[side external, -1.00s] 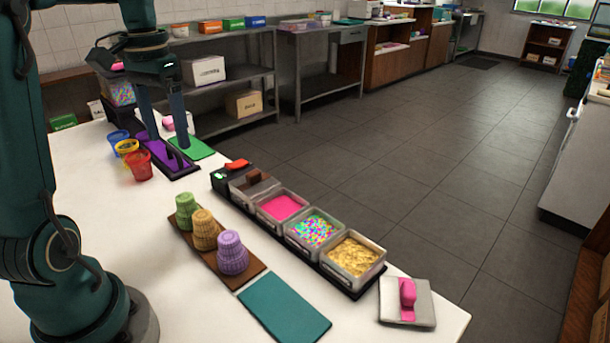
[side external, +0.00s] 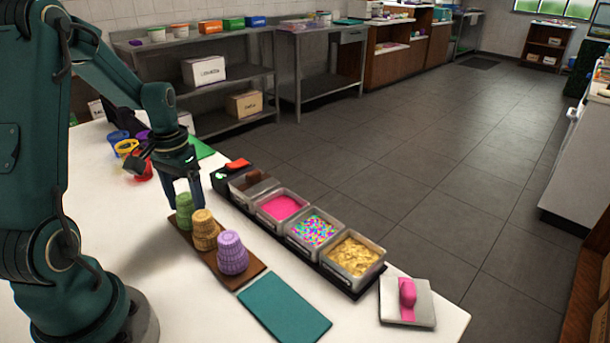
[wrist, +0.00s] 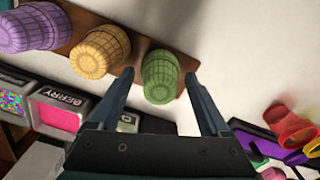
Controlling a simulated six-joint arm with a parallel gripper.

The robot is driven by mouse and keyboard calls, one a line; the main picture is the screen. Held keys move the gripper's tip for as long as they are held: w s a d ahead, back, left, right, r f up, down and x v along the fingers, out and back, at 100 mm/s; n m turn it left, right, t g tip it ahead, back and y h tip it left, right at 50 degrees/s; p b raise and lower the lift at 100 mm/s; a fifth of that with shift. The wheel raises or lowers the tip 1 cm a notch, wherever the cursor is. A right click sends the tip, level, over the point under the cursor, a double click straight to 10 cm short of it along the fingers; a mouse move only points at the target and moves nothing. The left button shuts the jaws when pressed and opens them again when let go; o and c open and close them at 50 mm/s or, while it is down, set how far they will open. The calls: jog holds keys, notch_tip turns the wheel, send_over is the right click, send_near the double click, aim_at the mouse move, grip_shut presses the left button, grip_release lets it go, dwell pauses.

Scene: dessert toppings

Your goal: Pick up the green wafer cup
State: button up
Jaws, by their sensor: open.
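The green wafer cup (side external: 185,210) stands at the far end of a brown board (side external: 249,271), beside the tan wafer cup (side external: 205,231) and the purple wafer cup (side external: 232,254). In the wrist view the green cup (wrist: 160,77) lies between and just beyond the spread fingers. My gripper (side external: 184,198) is open, fingers pointing down, close above the green cup in the side view. It also shows in the wrist view (wrist: 157,90), with nothing held. I cannot tell whether a finger touches the cup.
A rack of topping bins (side external: 285,261) runs right of the board. Colored cups (side external: 126,147) stand behind my gripper. White table left of the board is free.

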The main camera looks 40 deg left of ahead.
jog(key=shift+f, duration=0.85)
jog(key=c, duration=0.8)
